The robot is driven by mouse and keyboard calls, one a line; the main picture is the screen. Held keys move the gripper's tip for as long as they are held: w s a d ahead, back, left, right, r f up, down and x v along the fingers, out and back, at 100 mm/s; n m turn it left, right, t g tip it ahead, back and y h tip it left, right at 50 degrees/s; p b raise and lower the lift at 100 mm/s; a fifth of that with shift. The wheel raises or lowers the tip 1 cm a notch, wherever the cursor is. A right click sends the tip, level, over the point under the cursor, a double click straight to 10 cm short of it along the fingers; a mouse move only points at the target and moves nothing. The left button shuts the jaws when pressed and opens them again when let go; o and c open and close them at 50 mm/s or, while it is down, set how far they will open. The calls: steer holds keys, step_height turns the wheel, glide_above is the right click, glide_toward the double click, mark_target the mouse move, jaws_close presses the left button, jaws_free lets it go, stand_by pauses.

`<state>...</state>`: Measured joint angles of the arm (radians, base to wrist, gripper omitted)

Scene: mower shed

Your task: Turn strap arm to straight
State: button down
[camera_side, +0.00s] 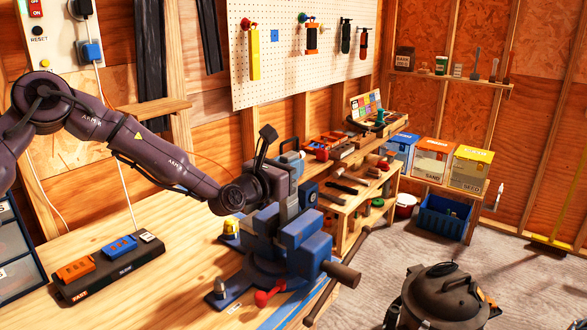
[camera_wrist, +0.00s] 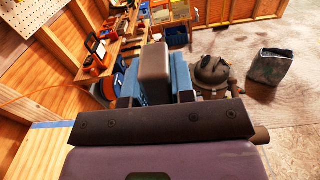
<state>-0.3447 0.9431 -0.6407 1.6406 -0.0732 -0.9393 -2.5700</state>
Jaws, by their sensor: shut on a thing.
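My gripper (camera_side: 288,198) is low over the blue bench vise (camera_side: 268,248), close against its jaws.
A switch box (camera_side: 108,265) with orange and blue rockers sits on the bench (camera_side: 165,300) at left. A yellow-capped item (camera_side: 231,227) stands close beside the vise. Tool shelves (camera_side: 350,205) are behind. A dark round canister (camera_side: 440,300) is on the floor.

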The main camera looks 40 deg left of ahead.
steer(key=shift+a, duration=0.15)
steer(key=c, duration=1)
jaws_free()
steer(key=shift+o, duration=0.2)
steer(key=s, duration=1.3)
